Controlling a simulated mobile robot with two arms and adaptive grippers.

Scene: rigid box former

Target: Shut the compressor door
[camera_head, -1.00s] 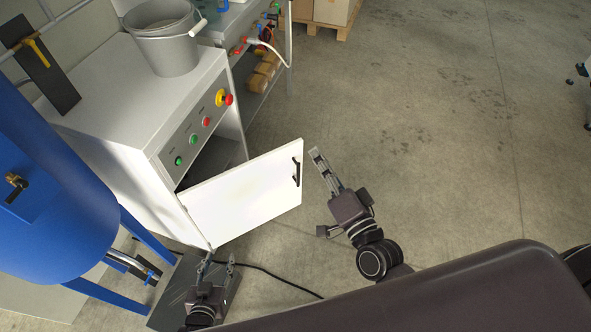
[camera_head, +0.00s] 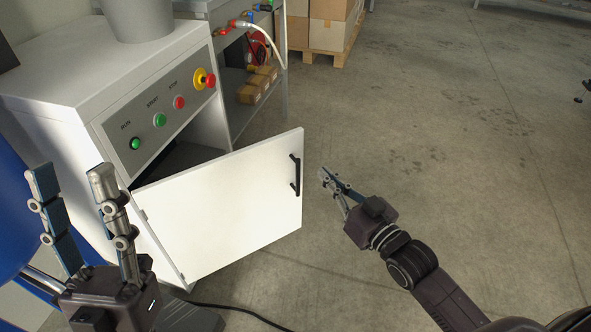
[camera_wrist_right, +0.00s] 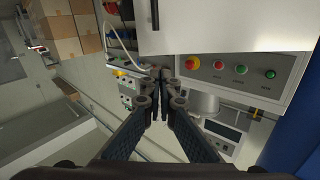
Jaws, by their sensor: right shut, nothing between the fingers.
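The compressor door (camera_head: 232,212) is a white panel with a black handle (camera_head: 295,175). It stands open, swung out from the front of the white cabinet (camera_head: 60,75), with a dark gap behind its top edge. My right gripper (camera_head: 328,178) is shut and empty, a little right of the handle and apart from the door. In the right wrist view the door (camera_wrist_right: 225,25) spans the top, with its handle (camera_wrist_right: 154,12) just above my right fingertips (camera_wrist_right: 163,80). My left gripper (camera_head: 75,180) is open and empty, its fingers pointing up in front of the cabinet's left side.
The control panel (camera_head: 160,115) with several buttons is above the door. A grey bucket (camera_head: 138,20) stands on the cabinet. A shelf table (camera_head: 275,85) with hoses is behind. A blue tank (camera_head: 15,210) is at left.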

